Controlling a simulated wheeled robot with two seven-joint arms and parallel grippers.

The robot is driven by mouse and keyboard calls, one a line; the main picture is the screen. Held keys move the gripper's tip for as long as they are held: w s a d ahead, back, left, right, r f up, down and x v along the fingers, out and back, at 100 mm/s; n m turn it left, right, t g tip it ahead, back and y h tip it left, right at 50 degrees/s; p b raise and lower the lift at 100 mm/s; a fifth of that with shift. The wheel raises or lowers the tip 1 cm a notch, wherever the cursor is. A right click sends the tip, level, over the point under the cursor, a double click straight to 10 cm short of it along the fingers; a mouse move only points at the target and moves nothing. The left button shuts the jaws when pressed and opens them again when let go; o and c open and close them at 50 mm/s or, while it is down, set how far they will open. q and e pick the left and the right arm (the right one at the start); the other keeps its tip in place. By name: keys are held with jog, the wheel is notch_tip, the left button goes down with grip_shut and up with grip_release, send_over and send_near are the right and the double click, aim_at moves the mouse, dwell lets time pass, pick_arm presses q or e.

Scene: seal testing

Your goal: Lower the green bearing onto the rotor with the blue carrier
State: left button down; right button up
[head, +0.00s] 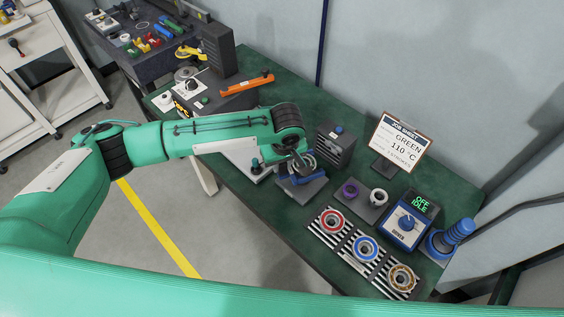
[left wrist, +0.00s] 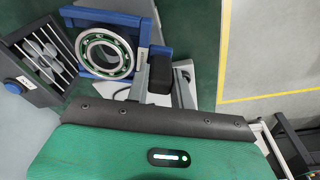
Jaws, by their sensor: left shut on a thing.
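The green bearing (left wrist: 104,53), a steel ring with a green cage, sits in the blue carrier (left wrist: 78,62) in the left wrist view. In the head view the bearing (head: 308,160) is partly hidden by my gripper, and a blue part of the carrier (head: 312,180) shows beneath it. My right gripper is not in view.
A dark slatted box (head: 335,148) stands close right of the carrier. Farther right are a job sheet (head: 400,138) reading GREEN 110 C, a heater (head: 405,228) showing OFF IDLE, and a striped rack (head: 346,235) with red, blue and brown rings. An orange-handled tool (head: 247,85) lies behind my arm.

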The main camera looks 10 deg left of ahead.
aim_at(282, 174)
pick_arm(q)
jog(key=shift+f, duration=0.2)
jog(key=shift+f+b, duration=0.5)
jog(key=shift+f, duration=1.7)
jog(key=shift+f, duration=0.7)
dwell(0.5)
jog(key=shift+s+a+r+p, duration=0.15)
jog(key=shift+s+a+p, duration=0.15)
jog(key=shift+a+p, duration=0.5)
jog(key=shift+s+a+p, duration=0.4)
jog(key=shift+a+p, duration=0.35)
jog(key=shift+s+a+p, duration=0.45)
jog(key=shift+a+p, duration=0.3)
jog(key=shift+s+a+p, duration=0.4)
jog(key=shift+a+p, duration=0.35)
jog(key=shift+s+a+p, duration=0.3)
jog(key=shift+a+p, duration=0.1)
jog(key=shift+a, duration=0.1)
jog(key=shift+s+a+p, duration=0.25)
jog(key=shift+a+p, duration=0.15)
jog(key=shift+a, duration=0.4)
